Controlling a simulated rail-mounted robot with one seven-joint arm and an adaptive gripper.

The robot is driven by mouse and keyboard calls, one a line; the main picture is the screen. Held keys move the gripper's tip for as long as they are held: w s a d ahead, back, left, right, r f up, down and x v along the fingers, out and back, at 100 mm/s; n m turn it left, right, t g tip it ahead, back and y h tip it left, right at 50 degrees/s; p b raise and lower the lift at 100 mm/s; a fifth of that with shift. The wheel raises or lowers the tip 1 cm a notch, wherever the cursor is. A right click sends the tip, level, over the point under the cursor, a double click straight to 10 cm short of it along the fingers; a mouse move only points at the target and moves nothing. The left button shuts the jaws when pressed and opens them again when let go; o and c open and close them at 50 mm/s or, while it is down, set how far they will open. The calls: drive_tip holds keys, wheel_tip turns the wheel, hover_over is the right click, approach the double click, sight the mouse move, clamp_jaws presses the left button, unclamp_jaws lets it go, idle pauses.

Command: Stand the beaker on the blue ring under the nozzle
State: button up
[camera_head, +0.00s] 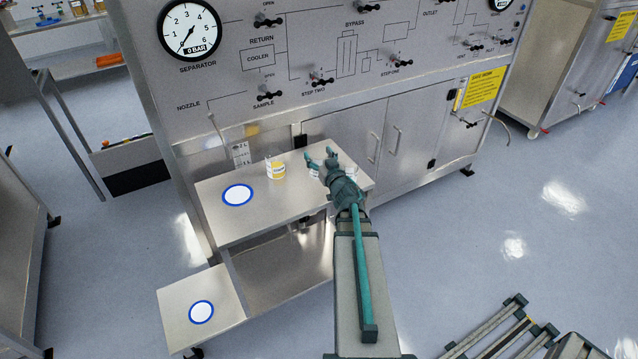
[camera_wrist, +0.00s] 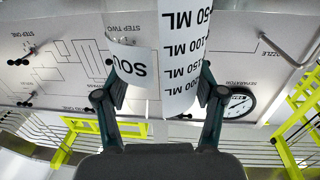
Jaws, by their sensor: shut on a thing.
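My gripper (camera_head: 319,158) is over the right part of the steel side table in the head view. In the wrist view, my gripper (camera_wrist: 162,88) is shut on a clear beaker (camera_wrist: 178,45) with black ML marks and a white label reading "SOU". The beaker appears upside down in that view, and its base cannot be made out. In the head view it hardly shows between the fingers. A blue ring (camera_head: 237,204) with a white centre lies on the table's left part. The bent nozzle (camera_head: 214,126) sticks out of the panel behind it. It also shows in the wrist view (camera_wrist: 284,53).
A clear vessel with litre marks (camera_head: 241,154) is at the table's back. A lower shelf (camera_head: 175,305) carries a second blue ring (camera_head: 201,321). The upper ring is bare.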

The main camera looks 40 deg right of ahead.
drive_tip(key=shift+f+p, duration=0.5)
drive_tip(key=shift+f, duration=3.5)
drive_tip(key=shift+f, duration=0.3)
drive_tip(key=o, duration=1.3)
drive_tip(key=shift+c, duration=0.2)
drive_tip(key=shift+b, duration=0.35)
